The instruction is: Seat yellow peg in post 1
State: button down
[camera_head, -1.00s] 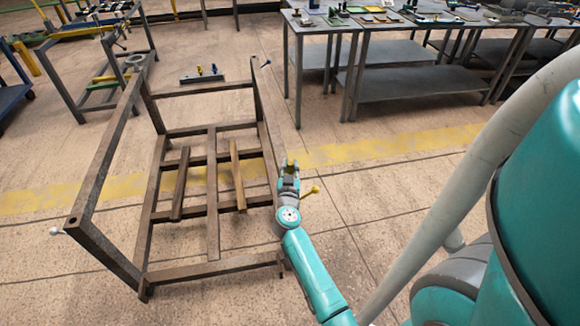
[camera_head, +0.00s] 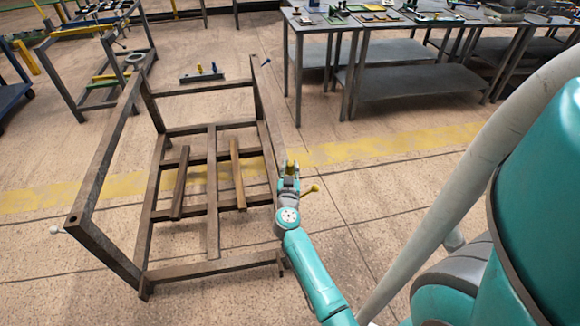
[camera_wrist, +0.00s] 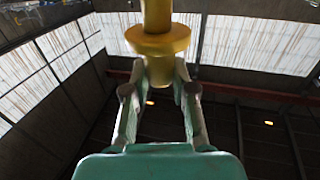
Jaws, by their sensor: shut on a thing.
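The yellow peg (camera_wrist: 158,45), with a wide collar, stands between the fingers of my gripper (camera_wrist: 160,90) in the wrist view. My gripper (camera_head: 290,172) is shut on it. In the head view a small yellow part of the peg (camera_head: 293,164) shows at the fingertips. My gripper is at the right side of the brown metal rack (camera_head: 205,268). A yellow round-ended knob (camera_head: 313,189) sticks out just right of my gripper. The rack's near right corner is partly hidden behind my arm, so I cannot tell whether the peg touches a post.
The rack also has a white knob (camera_head: 56,230) at its near left corner and a blue knob (camera_head: 266,63) at its far right. A low block (camera_head: 201,77) with blue pegs lies on the floor behind. Grey tables (camera_head: 420,85) stand at the back right. Floor right of the rack is clear.

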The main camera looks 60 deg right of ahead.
jog(key=shift+f, duration=2.8)
jog(key=c, duration=0.9)
grip_release()
jog(key=shift+o, duration=0.2)
jog(key=shift+f, duration=0.1)
jog(key=v, duration=1.2)
